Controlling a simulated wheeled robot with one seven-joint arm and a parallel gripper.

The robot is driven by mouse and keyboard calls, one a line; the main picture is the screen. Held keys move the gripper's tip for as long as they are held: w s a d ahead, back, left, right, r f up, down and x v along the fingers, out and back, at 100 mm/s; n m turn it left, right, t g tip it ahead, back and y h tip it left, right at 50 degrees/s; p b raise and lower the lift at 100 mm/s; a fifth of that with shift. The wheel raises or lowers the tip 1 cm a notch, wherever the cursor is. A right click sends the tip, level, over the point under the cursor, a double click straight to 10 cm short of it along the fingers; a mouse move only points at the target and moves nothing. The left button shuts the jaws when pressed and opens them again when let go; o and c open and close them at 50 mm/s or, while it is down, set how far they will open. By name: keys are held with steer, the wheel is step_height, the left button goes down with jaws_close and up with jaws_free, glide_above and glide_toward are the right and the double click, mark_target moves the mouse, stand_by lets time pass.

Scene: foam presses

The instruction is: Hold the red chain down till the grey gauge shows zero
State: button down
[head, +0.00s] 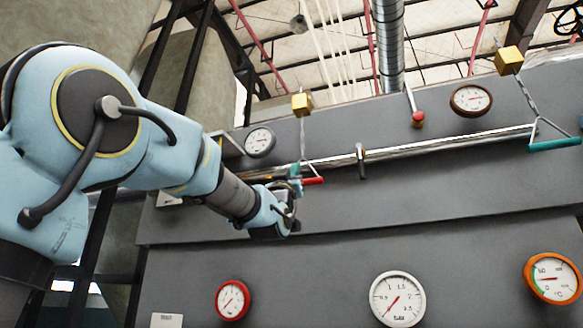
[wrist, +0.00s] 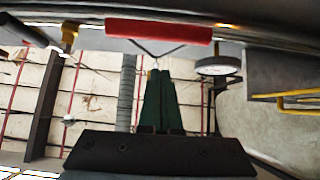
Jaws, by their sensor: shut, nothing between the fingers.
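The red chain's pull handle (head: 313,181) is a red bar under a thin wire triangle. Its chain (head: 302,140) runs down from a yellow box (head: 302,104). My gripper (head: 294,174) is at the left end of the bar and partly hides it. In the wrist view the red bar (wrist: 158,30) lies just beyond my gripper's shut, empty dark green fingers (wrist: 158,74). I cannot tell whether they touch it. A grey-rimmed gauge (head: 260,142) is left of the chain; its needle is too small to read. It seems to be the gauge in the wrist view (wrist: 218,66).
A teal handle (head: 555,144) hangs on another chain at the right. A brown gauge (head: 471,100), a red-knobbed lever (head: 417,118) and a horizontal pipe (head: 430,145) are on the machine. Red (head: 233,300), pale-rimmed (head: 397,299) and orange (head: 553,278) gauges are lower.

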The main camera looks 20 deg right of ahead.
steer(key=w+d+p, duration=0.1)
steer(key=w+d+f+p, duration=0.1)
steer(key=p, duration=0.1)
steer(key=shift+w+d+p, duration=0.1)
steer(key=shift+w+p, duration=0.05)
steer(key=shift+p, duration=0.15)
steer(key=shift+f, duration=0.2)
step_height(320, 180, down, 7)
steer(key=b, duration=1)
steer(key=shift+r, duration=0.15)
stand_by(1.8)
stand_by(0.6)
